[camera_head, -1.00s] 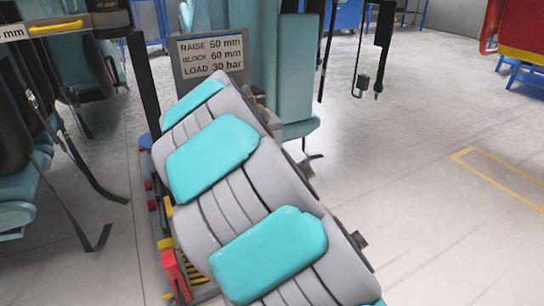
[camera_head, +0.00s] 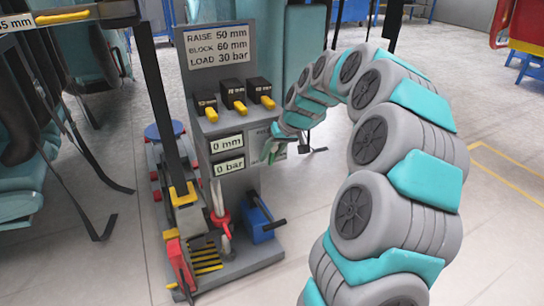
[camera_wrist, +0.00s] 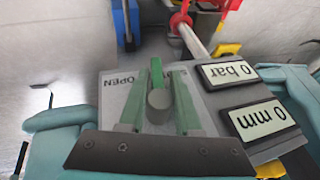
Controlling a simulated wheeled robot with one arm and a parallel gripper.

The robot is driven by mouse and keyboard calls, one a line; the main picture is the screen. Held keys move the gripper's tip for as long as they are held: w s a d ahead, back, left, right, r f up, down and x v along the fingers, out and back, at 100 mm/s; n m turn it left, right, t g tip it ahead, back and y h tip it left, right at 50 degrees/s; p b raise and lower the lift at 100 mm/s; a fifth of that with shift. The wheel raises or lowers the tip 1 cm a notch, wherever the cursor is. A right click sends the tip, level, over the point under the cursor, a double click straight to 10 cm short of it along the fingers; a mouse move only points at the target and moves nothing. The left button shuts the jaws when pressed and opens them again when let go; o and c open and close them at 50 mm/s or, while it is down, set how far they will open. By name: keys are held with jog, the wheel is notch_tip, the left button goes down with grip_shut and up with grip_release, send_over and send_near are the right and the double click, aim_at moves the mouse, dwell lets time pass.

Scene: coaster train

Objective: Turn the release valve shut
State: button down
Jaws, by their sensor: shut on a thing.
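The release valve (camera_wrist: 157,98) has a round grey hub and a green lever on a pale plate marked OPEN, seen in the wrist view. The lever points to the top of that view, beside the word OPEN rather than directly at it. My gripper (camera_wrist: 158,84) has its two pale green fingers on either side of the hub, shut on the valve. In the head view my gripper (camera_head: 271,148) is at the right side of the grey control stand (camera_head: 222,75), and the valve is mostly hidden there.
Displays on the stand read 0 mm (camera_head: 226,143) and 0 bar (camera_head: 229,166). Above them are several black switches with yellow levers (camera_head: 233,94). Below stand a red-handled lever (camera_head: 221,217) and a blue pump-like unit (camera_head: 259,222). Open floor (camera_head: 500,235) lies to the right.

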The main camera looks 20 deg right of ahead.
aim_at(276, 147)
jog(key=shift+a+y, duration=0.15)
jog(key=shift+y, duration=0.65)
dwell(0.8)
jog(key=c, duration=0.9)
grip_release()
jog(key=shift+o, duration=0.2)
jog(key=shift+r, duration=0.1)
jog(key=b+v, duration=0.1)
jog(key=v, duration=0.5)
jog(key=shift+s+d+r, duration=0.1)
jog(key=shift+d+r, duration=0.1)
jog(key=shift+r, duration=0.1)
jog(key=shift+s+d+r, duration=0.15)
jog(key=shift+s+r, duration=0.1)
jog(key=shift+r, duration=0.1)
